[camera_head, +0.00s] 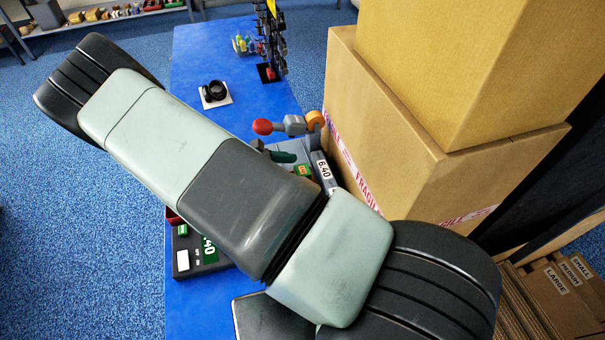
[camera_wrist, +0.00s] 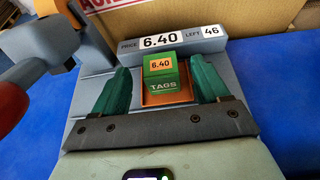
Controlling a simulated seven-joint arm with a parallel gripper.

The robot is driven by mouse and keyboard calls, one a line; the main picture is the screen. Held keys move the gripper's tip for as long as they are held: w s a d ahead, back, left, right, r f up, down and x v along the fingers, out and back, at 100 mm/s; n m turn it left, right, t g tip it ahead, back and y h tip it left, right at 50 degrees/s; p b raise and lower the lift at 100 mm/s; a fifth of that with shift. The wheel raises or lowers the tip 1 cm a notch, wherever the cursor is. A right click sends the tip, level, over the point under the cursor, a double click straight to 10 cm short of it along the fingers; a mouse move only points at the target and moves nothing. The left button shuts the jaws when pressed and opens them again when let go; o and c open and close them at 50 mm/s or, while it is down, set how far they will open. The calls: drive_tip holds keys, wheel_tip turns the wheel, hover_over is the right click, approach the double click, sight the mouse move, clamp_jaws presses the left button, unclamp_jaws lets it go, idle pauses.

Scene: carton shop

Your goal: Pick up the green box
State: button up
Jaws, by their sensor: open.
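The green box (camera_wrist: 161,70) has an orange "6.40" label on top and "TAGS" on its front. It sits upright in an orange-edged recess of a grey-blue unit (camera_wrist: 99,90) with a price display. My gripper (camera_wrist: 160,76) is open, with one green finger on each side of the box. Gaps show between the fingers and the box. In the head view, a small part of the green box (camera_head: 303,170) shows beside my arm, which hides most of the unit. One green finger (camera_head: 284,157) shows there.
A display reading "PRICE 6.40, LEFT 46" (camera_wrist: 168,42) stands behind the box. A red-knobbed lever (camera_head: 263,126) rises beside it. Large cartons (camera_head: 380,130) stand close on the right. A dark device (camera_head: 190,258) is at left. The blue table (camera_head: 205,50) has free room farther back.

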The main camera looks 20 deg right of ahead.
drive_tip(key=shift+x, duration=1)
drive_tip(key=shift+a, duration=0.1)
drive_tip(key=c, duration=1.1)
